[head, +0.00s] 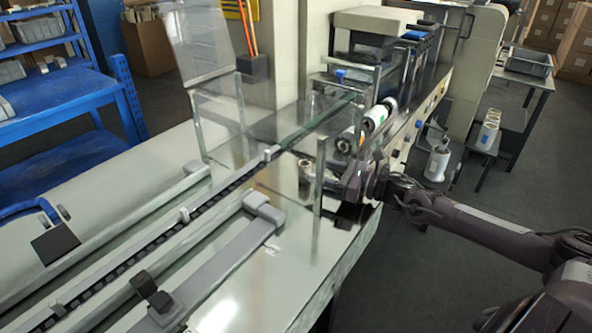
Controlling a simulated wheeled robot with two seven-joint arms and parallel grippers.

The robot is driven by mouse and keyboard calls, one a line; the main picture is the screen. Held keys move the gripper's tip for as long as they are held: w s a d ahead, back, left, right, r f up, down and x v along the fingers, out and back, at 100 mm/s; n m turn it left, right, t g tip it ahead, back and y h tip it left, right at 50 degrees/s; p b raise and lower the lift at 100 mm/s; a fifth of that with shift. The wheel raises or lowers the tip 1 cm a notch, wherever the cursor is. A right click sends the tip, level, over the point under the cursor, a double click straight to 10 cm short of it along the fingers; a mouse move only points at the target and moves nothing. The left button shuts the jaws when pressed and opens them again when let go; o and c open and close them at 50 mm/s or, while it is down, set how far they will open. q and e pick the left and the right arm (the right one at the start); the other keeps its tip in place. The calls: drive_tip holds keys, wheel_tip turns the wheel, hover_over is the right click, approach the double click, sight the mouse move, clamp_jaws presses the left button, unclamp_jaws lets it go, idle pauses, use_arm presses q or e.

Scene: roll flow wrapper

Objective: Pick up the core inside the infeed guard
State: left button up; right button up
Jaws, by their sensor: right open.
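The infeed guard (225,120) is a clear box over the wrapper's infeed, with its lid raised. A small pale, round-ended piece (306,168) shows through the clear panels at its right end. It looks like the core, but the panels and the gripper make this hard to tell. My right gripper (330,178) reaches in from the right to the guard's right end. It is open, and its fingertips are close to the pale piece. I cannot tell whether they touch it. My left gripper is out of view.
A conveyor chain (150,250) runs diagonally through the machine bed. Film rolls (378,117) sit just beyond my right gripper. A blue rack (60,115) is at the left. Open floor lies at the lower right.

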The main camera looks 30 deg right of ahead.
drive_tip(key=shift+r+x, duration=0.15)
drive_tip(key=shift+x, duration=1.65)
drive_tip(key=shift+r+x, duration=0.1)
drive_tip(key=shift+x, duration=1.75)
drive_tip(key=shift+d, duration=0.1)
drive_tip(key=c, duration=1.1)
drive_tip(key=shift+o, duration=0.2)
